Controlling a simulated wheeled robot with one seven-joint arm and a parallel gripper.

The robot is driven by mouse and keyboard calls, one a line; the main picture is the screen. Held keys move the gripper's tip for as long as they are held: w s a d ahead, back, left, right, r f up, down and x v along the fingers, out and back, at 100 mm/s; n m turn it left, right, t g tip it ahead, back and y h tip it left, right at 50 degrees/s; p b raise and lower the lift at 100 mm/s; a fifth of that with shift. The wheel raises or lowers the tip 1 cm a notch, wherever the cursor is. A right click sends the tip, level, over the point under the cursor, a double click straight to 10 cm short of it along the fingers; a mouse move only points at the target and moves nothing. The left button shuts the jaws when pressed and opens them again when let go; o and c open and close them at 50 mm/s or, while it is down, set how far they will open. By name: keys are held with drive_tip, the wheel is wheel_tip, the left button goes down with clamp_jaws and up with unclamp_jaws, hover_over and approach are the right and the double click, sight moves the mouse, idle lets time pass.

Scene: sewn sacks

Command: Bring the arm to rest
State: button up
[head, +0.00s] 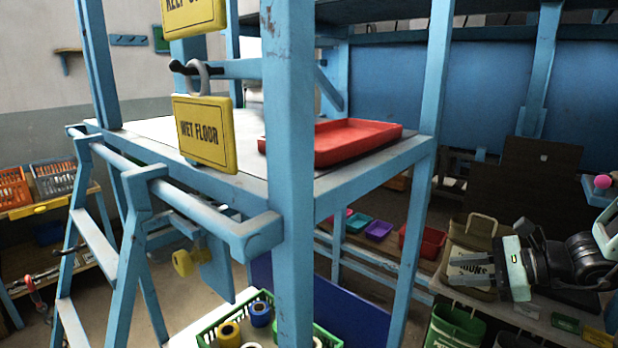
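My gripper (462,267) is at the right of the head view, at the end of my dark and pale arm. Its two grey fingers point left and stand apart, with nothing clearly held between them. Behind the fingers is a tan sack (472,231) with a handle and dark lettering, partly hidden by them. I cannot tell whether the fingers touch the sack.
A blue frame with a shelf (375,168) fills the middle, bearing a red tray (352,146). A yellow "WET FLOOR" sign (205,133) hangs from it. A blue ladder (130,240) stands left.

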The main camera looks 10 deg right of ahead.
drive_tip(key=s+a+n+g+h, duration=0.1)
drive_tip(key=s+a+n+g, duration=0.4)
drive_tip(key=a+n, duration=0.3)
drive_tip(key=s+a+n+g+h, duration=0.1)
drive_tip(key=s+a+n+g, duration=0.45)
drive_tip(key=a, duration=0.45)
drive_tip(key=s+a+r+n+t+h, duration=0.1)
drive_tip(key=s+a+n+h, duration=0.2)
drive_tip(key=s+n, duration=0.3)
drive_tip(key=s+a+r+n+t+h, duration=0.1)
drive_tip(key=s+a+r+n+h, duration=0.1)
drive_tip(key=n, duration=0.8)
drive_tip(key=s+a+h, duration=0.1)
drive_tip(key=s+h, duration=0.1)
drive_tip(key=s, duration=0.1)
drive_tip(key=shift+s+h, duration=0.3)
drive_tip(key=shift+s, duration=0.05)
